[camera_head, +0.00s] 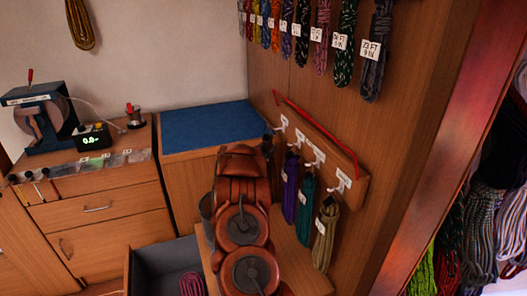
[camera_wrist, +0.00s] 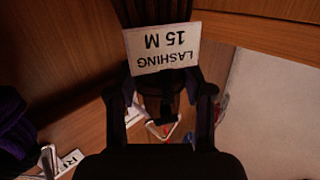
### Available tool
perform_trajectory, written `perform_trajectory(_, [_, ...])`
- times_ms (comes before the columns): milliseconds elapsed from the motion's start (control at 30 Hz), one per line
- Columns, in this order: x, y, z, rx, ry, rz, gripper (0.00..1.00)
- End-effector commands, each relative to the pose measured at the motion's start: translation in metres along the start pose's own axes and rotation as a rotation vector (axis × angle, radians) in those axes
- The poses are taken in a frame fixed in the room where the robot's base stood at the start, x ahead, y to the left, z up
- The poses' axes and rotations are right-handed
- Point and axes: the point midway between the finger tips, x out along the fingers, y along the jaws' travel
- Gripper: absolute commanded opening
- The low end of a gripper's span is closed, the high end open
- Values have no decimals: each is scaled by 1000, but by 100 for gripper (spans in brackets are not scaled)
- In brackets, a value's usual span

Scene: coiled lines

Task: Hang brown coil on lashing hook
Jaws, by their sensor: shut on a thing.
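In the wrist view, my gripper (camera_wrist: 160,112) is shut on a dark brown coil (camera_wrist: 165,85), with a white tag (camera_wrist: 162,48) reading "LASHING 15 M" upside down. In the head view, my arm hides most of the gripper and coil; dark parts show beside the left end of the hook rail (camera_head: 352,190). The leftmost hook (camera_head: 283,123) seems bare, close to the right of the gripper. Its label is too small to read, so I cannot tell whether it is the lashing hook. I cannot see the coil touching a hook.
A purple coil (camera_head: 290,190), a teal coil (camera_head: 305,205) and a tan coil (camera_head: 325,235) hang from the other hooks. Several tagged coils, including a grey one (camera_head: 376,55), hang above. An open drawer (camera_head: 152,262) holds a magenta coil (camera_head: 192,284). The blue mat (camera_head: 212,126) is clear.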

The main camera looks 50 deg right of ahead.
Motion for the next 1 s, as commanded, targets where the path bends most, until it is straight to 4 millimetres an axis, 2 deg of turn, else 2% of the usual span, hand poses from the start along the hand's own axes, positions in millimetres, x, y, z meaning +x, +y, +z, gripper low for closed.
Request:
perform_trajectory(700, [24,24,1,0,0,1,0])
perform_trajectory(1000, [32,31,8,-1,0,-1,0])
